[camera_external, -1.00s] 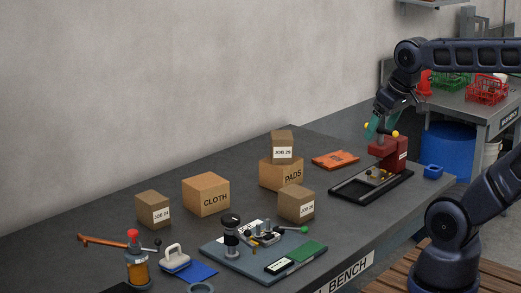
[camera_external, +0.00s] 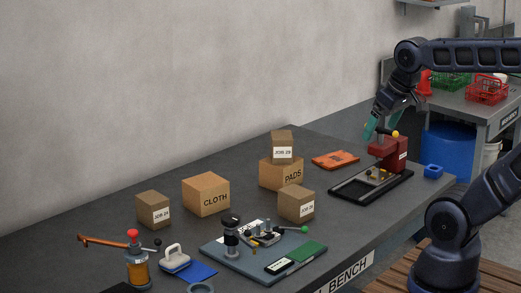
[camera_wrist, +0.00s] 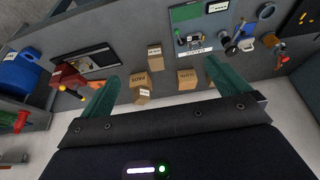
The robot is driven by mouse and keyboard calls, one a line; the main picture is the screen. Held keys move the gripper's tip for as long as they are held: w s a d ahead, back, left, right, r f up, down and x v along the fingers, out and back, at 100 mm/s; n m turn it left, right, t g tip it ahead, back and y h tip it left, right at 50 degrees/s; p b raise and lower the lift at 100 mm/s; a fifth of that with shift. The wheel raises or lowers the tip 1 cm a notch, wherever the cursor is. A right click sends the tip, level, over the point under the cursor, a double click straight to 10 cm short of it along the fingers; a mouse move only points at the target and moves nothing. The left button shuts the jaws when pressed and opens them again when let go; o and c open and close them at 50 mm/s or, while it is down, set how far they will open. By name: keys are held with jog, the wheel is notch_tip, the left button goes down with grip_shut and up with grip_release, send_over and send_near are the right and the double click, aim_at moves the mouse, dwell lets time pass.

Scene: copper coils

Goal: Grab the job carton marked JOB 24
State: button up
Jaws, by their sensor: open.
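Three small brown job cartons with white labels are on the bench. The left carton (camera_external: 153,210) has a label that seems to read JOB 24; the print is small. Another carton (camera_external: 282,145), seemingly JOB 29, sits on the PADS box (camera_external: 280,175). A third carton (camera_external: 296,204) stands in front of that box, its last digit unclear. My gripper (camera_external: 371,129) is open and empty, high at the right by the red press, far from the left carton. In the wrist view its green fingers (camera_wrist: 161,75) are spread, and the right finger mostly hides the left carton.
The CLOTH box (camera_external: 206,195) stands right of the left carton. A red press (camera_external: 388,153) on a black base is below my gripper. A blue-grey fixture board (camera_external: 220,252), an orange hand tool (camera_external: 137,268) and a white-handled block (camera_external: 174,258) occupy the front.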

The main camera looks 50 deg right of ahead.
jog(key=w+a+r+m, duration=0.1)
jog(key=w+r+m, duration=0.25)
jog(key=w, duration=0.55)
jog(key=m+g+h, duration=0.2)
jog(key=m+g, duration=0.3)
jog(key=m, duration=1)
send_over(151, 197)
jog(key=a, duration=0.1)
notch_tip(151, 197, down, 25)
jog(key=shift+f, duration=0.1)
jog(key=shift+w+f, duration=0.1)
jog(key=shift+f, duration=0.4)
jog(key=shift+d+f, duration=0.25)
jog(key=shift+f, duration=1.4)
jog(key=shift+d+f, duration=0.2)
jog(key=shift+f, duration=1.5)
jog(key=shift+d+f, duration=0.25)
jog(key=shift+f, duration=1.4)
jog(key=c, duration=1)
